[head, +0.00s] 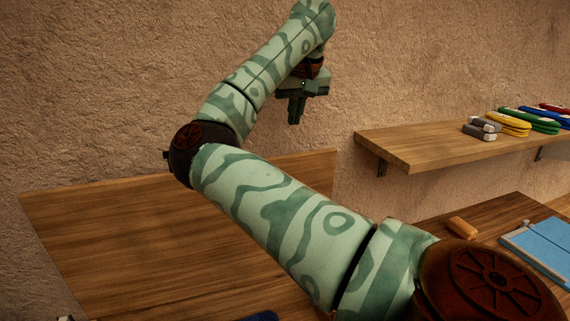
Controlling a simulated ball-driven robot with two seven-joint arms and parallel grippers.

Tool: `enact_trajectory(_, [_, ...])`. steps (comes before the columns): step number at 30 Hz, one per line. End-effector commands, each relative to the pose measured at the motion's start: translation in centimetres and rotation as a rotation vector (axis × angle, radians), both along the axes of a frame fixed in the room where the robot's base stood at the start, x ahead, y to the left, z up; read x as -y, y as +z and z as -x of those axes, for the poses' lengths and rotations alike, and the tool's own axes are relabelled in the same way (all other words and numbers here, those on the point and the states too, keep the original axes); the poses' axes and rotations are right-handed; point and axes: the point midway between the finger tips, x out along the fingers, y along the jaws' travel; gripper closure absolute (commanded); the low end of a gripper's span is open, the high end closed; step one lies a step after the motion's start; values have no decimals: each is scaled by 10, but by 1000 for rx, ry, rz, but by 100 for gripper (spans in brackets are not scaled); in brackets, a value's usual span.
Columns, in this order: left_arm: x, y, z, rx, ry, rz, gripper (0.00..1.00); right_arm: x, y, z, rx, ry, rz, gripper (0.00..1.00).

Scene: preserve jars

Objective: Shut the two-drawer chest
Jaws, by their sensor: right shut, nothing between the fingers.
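The two-drawer chest cannot be made out in the head view; my right arm covers much of the middle. My right gripper (293,112) hangs at the upper middle, fingers pointing down and closed together with nothing between them. It is in front of the rough wall, above the wooden surface (110,235) and left of the wall shelf, touching nothing that I can see. My left gripper is not in view.
A wooden wall shelf (395,147) at right carries grey blocks (480,130) and several coloured folded items (510,123). Below it, a wooden surface holds a tan block (462,227) and a flat blue object (545,250). A dark blue thing (262,316) is cut off at the bottom edge.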

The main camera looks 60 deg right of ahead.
Motion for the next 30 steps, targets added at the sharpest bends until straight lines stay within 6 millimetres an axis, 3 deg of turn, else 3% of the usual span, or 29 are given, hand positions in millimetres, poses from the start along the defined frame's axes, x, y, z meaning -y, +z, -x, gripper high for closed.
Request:
enact_trajectory(5, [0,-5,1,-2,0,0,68,3,-13,-4,1,-2,-2,100])
enact_trajectory(18, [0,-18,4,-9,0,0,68,19,-82,-25,-1,-1,0,100])
enact_trajectory(30, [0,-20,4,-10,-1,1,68,23,-94,-30,2,-1,0,100])
